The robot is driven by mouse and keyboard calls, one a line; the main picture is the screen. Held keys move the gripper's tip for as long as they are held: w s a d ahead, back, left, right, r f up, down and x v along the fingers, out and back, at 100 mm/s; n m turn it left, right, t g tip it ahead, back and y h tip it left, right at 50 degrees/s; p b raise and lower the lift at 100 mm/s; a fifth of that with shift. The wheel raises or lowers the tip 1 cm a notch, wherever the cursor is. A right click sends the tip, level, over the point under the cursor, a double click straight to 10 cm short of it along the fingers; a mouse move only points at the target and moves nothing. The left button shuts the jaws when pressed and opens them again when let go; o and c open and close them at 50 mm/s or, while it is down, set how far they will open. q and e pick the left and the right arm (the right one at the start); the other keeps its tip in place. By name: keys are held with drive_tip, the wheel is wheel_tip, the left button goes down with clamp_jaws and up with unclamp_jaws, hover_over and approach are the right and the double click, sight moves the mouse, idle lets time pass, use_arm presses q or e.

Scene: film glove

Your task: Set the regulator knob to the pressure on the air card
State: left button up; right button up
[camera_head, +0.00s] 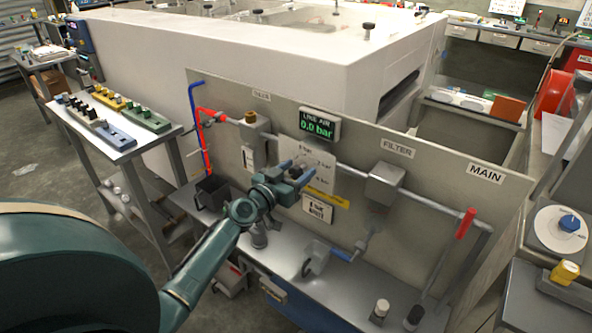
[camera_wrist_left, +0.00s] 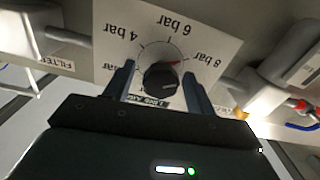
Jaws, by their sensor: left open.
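My left gripper (camera_head: 298,183) is open in front of the regulator dial plate (camera_head: 318,160). In the left wrist view its fingers stand on either side of the black regulator knob (camera_wrist_left: 161,77). I cannot tell whether they touch it. That view is upside down; the dial plate (camera_wrist_left: 222,45) reads 4, 6 and 8 bar, and the knob's red mark points between 6 and 8. The air card (camera_head: 317,208) is on the panel below the dial; its number is too small to read surely. The LINE AIR display (camera_head: 320,124) reads 0.0 bar. My right gripper is out of view.
The panel (camera_head: 440,185) carries pipes, a FILTER box (camera_head: 384,183) and a red-handled MAIN valve (camera_head: 466,222). A yellow strip (camera_head: 327,196) is beside the gripper. A grey bench (camera_head: 345,300) with fittings is below. A side table (camera_head: 95,130) with several blocks stands left.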

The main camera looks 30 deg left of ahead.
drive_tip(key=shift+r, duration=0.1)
use_arm(q)
drive_tip(key=shift+c, duration=1.4)
drive_tip(key=c, duration=0.7)
